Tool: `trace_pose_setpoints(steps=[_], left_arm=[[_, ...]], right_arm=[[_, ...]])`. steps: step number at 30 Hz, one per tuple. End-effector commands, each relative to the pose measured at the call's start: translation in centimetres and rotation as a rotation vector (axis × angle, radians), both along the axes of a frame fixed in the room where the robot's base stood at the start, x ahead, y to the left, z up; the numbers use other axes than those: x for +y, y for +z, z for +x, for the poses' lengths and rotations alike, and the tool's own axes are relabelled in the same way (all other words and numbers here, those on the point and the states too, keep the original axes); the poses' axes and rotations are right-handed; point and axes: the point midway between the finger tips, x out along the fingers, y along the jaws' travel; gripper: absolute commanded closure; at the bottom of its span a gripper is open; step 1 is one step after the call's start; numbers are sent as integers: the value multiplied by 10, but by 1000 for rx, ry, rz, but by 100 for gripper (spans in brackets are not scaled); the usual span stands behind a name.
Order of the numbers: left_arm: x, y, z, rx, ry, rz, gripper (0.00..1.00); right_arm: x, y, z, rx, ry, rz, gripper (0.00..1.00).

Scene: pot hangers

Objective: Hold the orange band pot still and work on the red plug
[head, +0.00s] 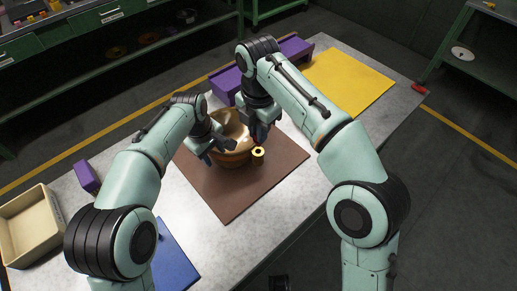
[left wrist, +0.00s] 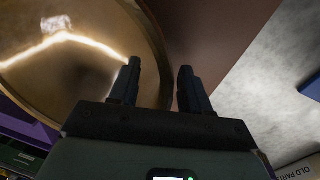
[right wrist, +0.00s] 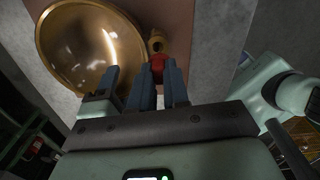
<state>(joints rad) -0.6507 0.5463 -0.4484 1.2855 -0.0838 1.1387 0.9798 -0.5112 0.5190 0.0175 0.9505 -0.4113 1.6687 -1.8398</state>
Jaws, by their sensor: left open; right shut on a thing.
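The orange band pot (head: 232,157) is a shiny bronze bowl on the brown mat (head: 225,203). Its wide mouth also shows in the left wrist view (left wrist: 75,60) and the right wrist view (right wrist: 85,45). My left gripper (head: 219,153) is open at the pot's left side; in its wrist view (left wrist: 158,78) the rim passes between the fingers, contact unclear. My right gripper (right wrist: 160,80) is shut on the red plug (right wrist: 158,64), beside a small gold ring-shaped opening (head: 258,153) at the pot's side. Whether the plug is seated there I cannot tell.
Purple blocks (head: 225,84) and a yellow mat (head: 348,82) lie at the table's back. A beige bin (head: 30,225), a small purple block (head: 87,176) and a blue mat (head: 172,260) are at the left.

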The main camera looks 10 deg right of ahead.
Motion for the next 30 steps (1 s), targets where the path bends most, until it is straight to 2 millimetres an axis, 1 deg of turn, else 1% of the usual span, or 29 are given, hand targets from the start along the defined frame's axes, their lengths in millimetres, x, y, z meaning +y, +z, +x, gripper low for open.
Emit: trace_pose_setpoints(steps=[9,12,15,18,21,30], left_arm=[[6,66,-5,-5,-1,-2,53],[9,84,-8,-3,0,-1,53],[10,97,-8,-4,0,0,53],[11,105,-10,-2,0,1,53],[12,108,-10,0,0,0,53],[11,108,-11,0,0,0,53]], right_arm=[[0,0,0,0,0,0,100],[0,0,0,0,0,0,100],[0,0,0,0,0,0,100],[0,0,0,0,0,0,100],[0,0,0,0,0,0,100],[0,0,0,0,0,0,100]])
